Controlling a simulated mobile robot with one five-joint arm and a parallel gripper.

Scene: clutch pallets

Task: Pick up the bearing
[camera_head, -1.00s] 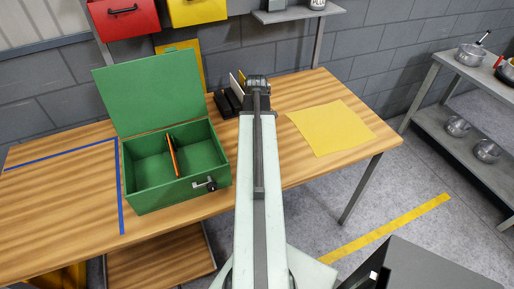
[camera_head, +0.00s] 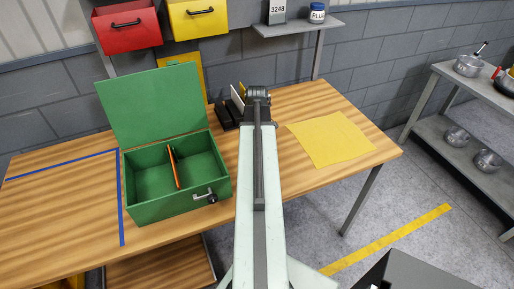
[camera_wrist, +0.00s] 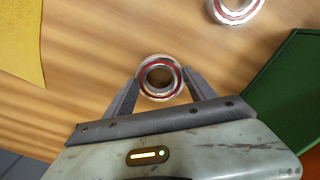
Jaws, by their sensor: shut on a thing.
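In the wrist view, a ring-shaped bearing (camera_wrist: 160,78) with a silver rim, a red band and a dark centre sits between the two fingers of my gripper (camera_wrist: 161,84). The fingers touch it from both sides, and the gripper is shut on it. Wood tabletop shows behind it; I cannot tell whether it is lifted. A second, similar bearing (camera_wrist: 236,8) lies on the table at the top right of that view, partly cut off. In the head view my own arm hides the bearings and the gripper's fingertips.
A yellow sheet (camera_head: 331,139) lies to the right. A dark rack (camera_head: 222,116) stands behind, beside my arm's end. Metal shelves (camera_head: 440,127) hold pans at far right.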

